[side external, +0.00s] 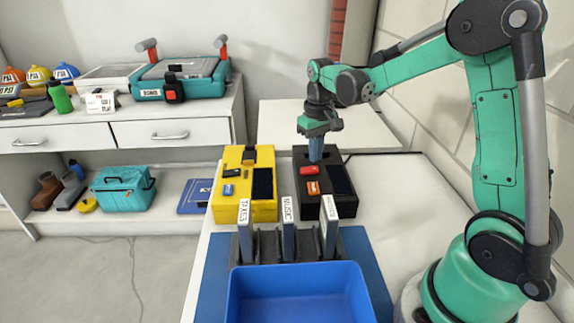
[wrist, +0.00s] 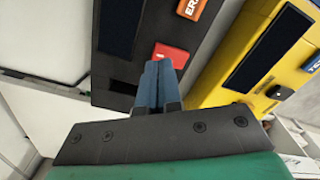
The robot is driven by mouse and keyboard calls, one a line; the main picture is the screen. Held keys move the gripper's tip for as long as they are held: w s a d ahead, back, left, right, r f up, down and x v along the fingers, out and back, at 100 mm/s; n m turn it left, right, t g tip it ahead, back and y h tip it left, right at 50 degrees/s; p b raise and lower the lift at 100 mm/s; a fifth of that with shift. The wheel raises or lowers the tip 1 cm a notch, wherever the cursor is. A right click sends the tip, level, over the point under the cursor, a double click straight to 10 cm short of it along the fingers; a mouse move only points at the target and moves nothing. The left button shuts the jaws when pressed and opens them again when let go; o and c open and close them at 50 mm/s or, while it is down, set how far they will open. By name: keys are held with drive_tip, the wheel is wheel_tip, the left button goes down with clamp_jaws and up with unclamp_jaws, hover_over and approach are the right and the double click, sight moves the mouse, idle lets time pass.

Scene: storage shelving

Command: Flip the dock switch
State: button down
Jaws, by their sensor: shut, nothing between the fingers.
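A black dock box (side external: 345,205) stands on the white table, with a red switch-like piece (side external: 309,170), an orange label (side external: 313,188) and a dark panel on top. A yellow dock box (side external: 228,212) stands to its left, with a small black piece (side external: 232,173) and a blue label. My gripper (side external: 316,157) points down over the back of the black box, fingers shut and empty. In the wrist view the blue fingertips (wrist: 158,72) overlap the red piece's (wrist: 170,54) near edge. Whether they touch it I cannot tell.
A rack (side external: 268,243) holding labelled upright folders and a blue bin (side external: 298,290) stand in front of the boxes. A shelf unit (side external: 172,133) with a teal case stands at the left. The table right of the black box is clear.

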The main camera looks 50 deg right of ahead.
drive_tip(key=shift+f, duration=1.15)
idle(0.8)
drive_tip(key=shift+r, duration=3.5)
drive_tip(key=shift+a, duration=0.1)
drive_tip(key=s+a+n+t, duration=0.1)
drive_tip(key=s+a+t, duration=0.2)
drive_tip(key=a, duration=0.3)
drive_tip(key=s+a+r+n+t, duration=0.1)
drive_tip(key=s+a+n+t, duration=0.1)
drive_tip(key=s+a+t, duration=0.2)
drive_tip(key=a, duration=0.2)
drive_tip(key=shift+s+a, duration=0.35)
